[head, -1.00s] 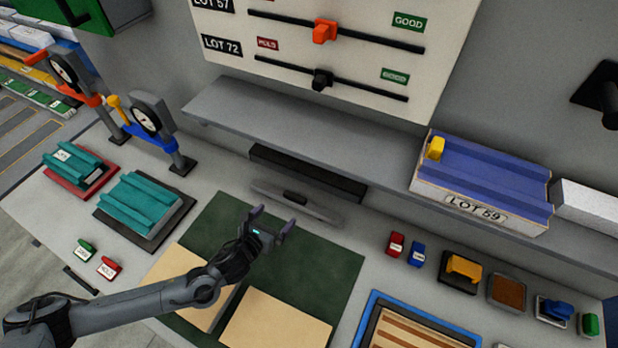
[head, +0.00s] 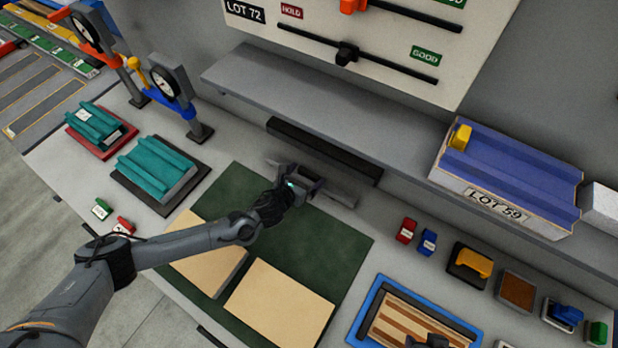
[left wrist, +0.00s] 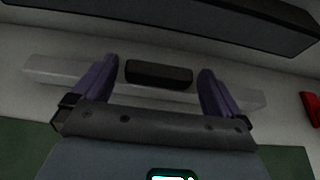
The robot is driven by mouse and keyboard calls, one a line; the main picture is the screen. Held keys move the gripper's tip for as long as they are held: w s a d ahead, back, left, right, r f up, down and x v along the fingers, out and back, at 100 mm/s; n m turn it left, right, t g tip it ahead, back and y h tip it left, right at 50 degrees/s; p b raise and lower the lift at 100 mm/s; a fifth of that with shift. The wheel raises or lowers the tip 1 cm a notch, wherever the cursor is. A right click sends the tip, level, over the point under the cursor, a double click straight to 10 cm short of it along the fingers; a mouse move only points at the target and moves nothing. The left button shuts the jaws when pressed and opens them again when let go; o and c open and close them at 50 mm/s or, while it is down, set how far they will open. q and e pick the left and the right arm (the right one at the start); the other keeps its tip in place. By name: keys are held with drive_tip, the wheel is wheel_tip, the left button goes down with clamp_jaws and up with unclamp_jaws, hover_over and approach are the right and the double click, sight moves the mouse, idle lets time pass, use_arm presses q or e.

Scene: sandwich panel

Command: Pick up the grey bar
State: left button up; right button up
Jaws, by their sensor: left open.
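The grey bar is a long flat light-grey bar with a black block at its middle. It lies on the worktop against the back. In the head view its right end (head: 338,192) shows beyond my left gripper (head: 308,180), which hides its middle. In the left wrist view the bar (left wrist: 50,70) runs across the picture. The black block (left wrist: 158,73) sits between the purple fingers of my left gripper (left wrist: 155,70). The fingers are open and spread, with a gap on both sides of the block. I cannot tell how high they are above the bar.
A long black strip (head: 323,150) lies behind the bar, below a grey shelf (head: 310,100). A green mat (head: 322,246) with pale panels (head: 280,303) lies in front. Teal ribbed parts (head: 158,168) and gauges (head: 172,80) stand left. Small blocks and a blue-edged tray (head: 362,315) are right.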

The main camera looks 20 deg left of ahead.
use_arm(q)
drive_tip(key=shift+x, duration=1.25)
drive_tip(key=c, duration=1.4)
drive_tip(key=shift+r, duration=0.2)
drive_tip(key=shift+c, duration=0.8)
drive_tip(key=shift+r, duration=0.1)
